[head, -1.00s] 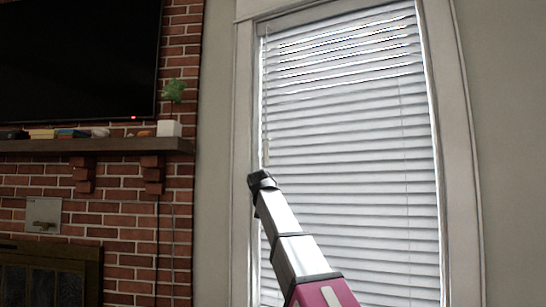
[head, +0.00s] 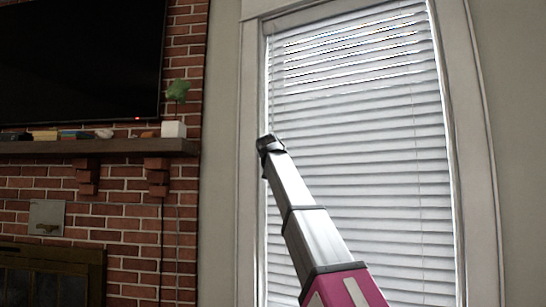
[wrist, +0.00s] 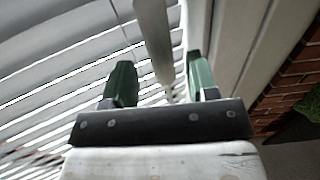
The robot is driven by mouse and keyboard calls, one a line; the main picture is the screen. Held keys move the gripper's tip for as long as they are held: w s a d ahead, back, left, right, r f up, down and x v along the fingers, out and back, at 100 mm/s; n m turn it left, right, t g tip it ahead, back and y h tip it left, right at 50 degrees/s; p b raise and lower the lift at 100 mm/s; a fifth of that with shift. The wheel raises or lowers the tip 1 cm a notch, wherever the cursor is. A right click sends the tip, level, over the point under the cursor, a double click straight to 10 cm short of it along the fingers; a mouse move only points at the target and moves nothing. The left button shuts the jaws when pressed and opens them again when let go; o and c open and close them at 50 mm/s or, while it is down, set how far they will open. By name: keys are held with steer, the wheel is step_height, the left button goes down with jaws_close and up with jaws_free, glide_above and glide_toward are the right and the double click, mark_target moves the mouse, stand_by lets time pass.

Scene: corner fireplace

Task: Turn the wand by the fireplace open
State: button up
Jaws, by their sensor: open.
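The wand (wrist: 154,38) is a pale, slim rod hanging at the left side of the white window blind (head: 355,150). In the wrist view it comes down from the top and its lower end shows between my two green fingers. My gripper (wrist: 161,82) is open, with one finger on each side of the wand and visible gaps to it. Whether either finger touches it I cannot tell. In the head view my gripper (head: 268,143) is at the blind's left edge, and the wand is mostly hidden there. The slats look tilted, with bright gaps near the top.
The window frame (head: 251,190) stands close to the left of my gripper. Further left are the brick fireplace (head: 130,220), a mantel shelf (head: 100,148) with a small potted plant (head: 174,128), and a dark television (head: 75,60). Bare wall lies right of the window.

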steer(key=w, duration=0.5)
steer(key=shift+w, duration=0.35)
steer(key=shift+c, duration=0.3)
steer(key=c, duration=0.9)
steer(key=shift+o, duration=0.2)
